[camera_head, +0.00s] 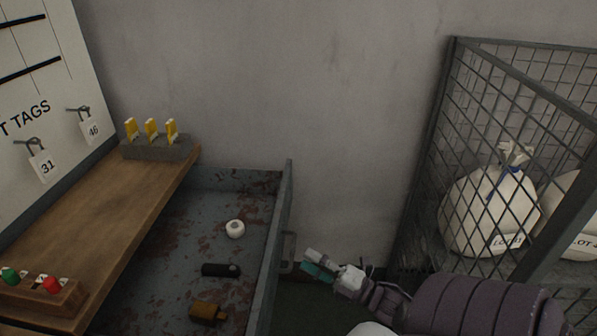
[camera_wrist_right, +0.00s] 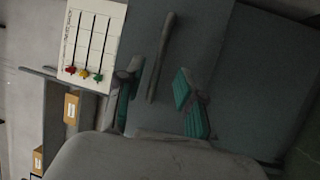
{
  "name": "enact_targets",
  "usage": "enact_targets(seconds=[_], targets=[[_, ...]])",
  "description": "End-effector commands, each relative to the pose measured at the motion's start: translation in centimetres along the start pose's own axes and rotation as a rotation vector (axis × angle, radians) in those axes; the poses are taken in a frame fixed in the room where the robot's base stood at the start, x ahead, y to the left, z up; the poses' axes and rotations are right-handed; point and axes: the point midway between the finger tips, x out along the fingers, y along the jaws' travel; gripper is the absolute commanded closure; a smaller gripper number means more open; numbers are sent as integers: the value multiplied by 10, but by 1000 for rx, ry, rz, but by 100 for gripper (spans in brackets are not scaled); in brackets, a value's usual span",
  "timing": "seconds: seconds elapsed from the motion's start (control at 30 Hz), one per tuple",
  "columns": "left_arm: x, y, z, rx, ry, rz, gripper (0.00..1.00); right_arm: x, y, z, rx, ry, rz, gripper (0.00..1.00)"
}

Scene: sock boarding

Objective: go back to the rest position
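My right gripper (camera_head: 318,266) reaches in from the lower right of the head view, just right of the open drawer's front. Its teal-padded fingers stand apart with nothing between the pads in the right wrist view (camera_wrist_right: 160,97). The drawer handle (camera_head: 288,252) is just left of the fingertips in the head view. In the wrist view a grey bar handle (camera_wrist_right: 161,58) lies ahead, between the lines of the two fingers, on a grey panel (camera_wrist_right: 215,60); it looks clear of the pads. My left gripper is in neither view.
The rusty drawer (camera_head: 258,205) holds a white roll (camera_head: 235,229), a black cylinder (camera_head: 221,270) and a brown bottle (camera_head: 207,313). A wooden shelf (camera_head: 95,215) is at left. A wire cage (camera_head: 437,150) with sacks (camera_head: 488,212) stands at right, near my right arm.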

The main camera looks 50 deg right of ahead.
Motion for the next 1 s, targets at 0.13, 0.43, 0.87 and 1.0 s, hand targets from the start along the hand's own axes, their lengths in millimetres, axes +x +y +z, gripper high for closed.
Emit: enact_targets(seconds=[0.13, 0.43, 0.87, 1.0], targets=[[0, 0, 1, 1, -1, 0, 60, -16, 0, 0, 0, 0, 0, 63], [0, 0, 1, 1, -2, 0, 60, -20, 0, 0, 0, 0, 1, 63], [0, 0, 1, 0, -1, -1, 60, -20, -5, 1, 15, -12, -10, 63], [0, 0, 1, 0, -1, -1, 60, -24, -44, 6, 140, -119, -99, 63]])
